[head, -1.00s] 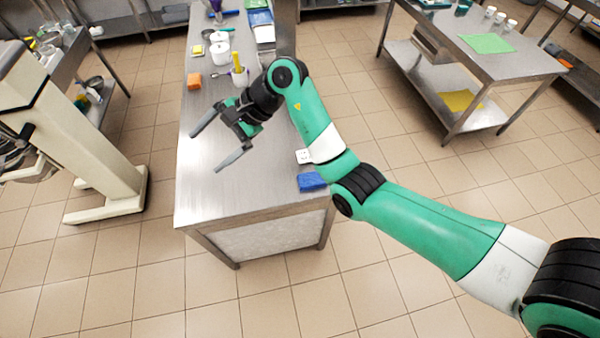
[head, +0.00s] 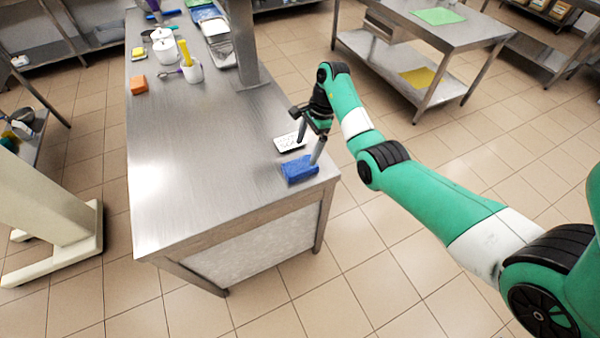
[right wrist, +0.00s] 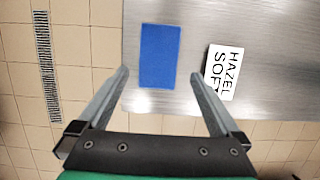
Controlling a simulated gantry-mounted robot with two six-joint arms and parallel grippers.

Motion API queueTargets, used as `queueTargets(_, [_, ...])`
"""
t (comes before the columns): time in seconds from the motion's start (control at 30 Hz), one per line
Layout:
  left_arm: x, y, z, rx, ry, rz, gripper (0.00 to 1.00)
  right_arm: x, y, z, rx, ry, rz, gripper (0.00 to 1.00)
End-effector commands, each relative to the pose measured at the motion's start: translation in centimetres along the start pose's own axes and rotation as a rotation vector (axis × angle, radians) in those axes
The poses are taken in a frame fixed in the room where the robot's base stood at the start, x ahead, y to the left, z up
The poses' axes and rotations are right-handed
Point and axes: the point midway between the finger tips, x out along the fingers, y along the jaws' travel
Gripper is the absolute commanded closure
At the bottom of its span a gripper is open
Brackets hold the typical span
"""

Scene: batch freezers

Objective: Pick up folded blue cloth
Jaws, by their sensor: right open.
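The folded blue cloth (head: 299,169) lies on the steel table (head: 200,150) near its front right corner. In the right wrist view the cloth (right wrist: 160,56) is a flat blue rectangle ahead of the fingertips and between their lines. My right gripper (head: 310,152) is open and empty, just above and beside the cloth, with one finger in front of its far right part in the head view. In the right wrist view the open fingers (right wrist: 160,74) do not grip anything. My left gripper is not in view.
A white label card (head: 290,142) lies just behind the cloth; in the right wrist view it (right wrist: 222,72) reads "HAZEL SOFT". An orange block (head: 138,85), a white cup (head: 192,72) and white tubs stand farther back. A steel post (head: 241,45) rises nearby. The table's middle is clear.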

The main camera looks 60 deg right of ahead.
Motion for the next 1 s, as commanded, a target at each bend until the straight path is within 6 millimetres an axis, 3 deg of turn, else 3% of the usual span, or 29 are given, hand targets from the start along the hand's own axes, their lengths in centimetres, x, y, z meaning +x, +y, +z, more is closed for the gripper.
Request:
queueTargets(0.07, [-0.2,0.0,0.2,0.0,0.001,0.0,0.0,1.1,0.0,0.0,-0.001,0.0,0.0,0.0])
queueTargets(0.27, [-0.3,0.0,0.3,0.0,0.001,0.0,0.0,1.8,0.1,0.1,-0.001,0.0,0.0,0.0])
queueTargets(0.53, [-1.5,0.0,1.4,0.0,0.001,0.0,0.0,6.2,0.4,0.3,-0.001,0.0,0.002,0.0])
queueTargets(0.77, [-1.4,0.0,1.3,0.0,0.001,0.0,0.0,6.5,0.3,0.4,-0.001,0.0,-0.002,0.0])
queueTargets(0.83, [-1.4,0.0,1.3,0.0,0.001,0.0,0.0,6.5,0.3,0.4,-0.001,0.0,-0.002,0.07])
queueTargets(1.0, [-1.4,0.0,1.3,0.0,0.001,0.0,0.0,6.4,0.3,0.4,-0.001,0.0,-0.002,0.38])
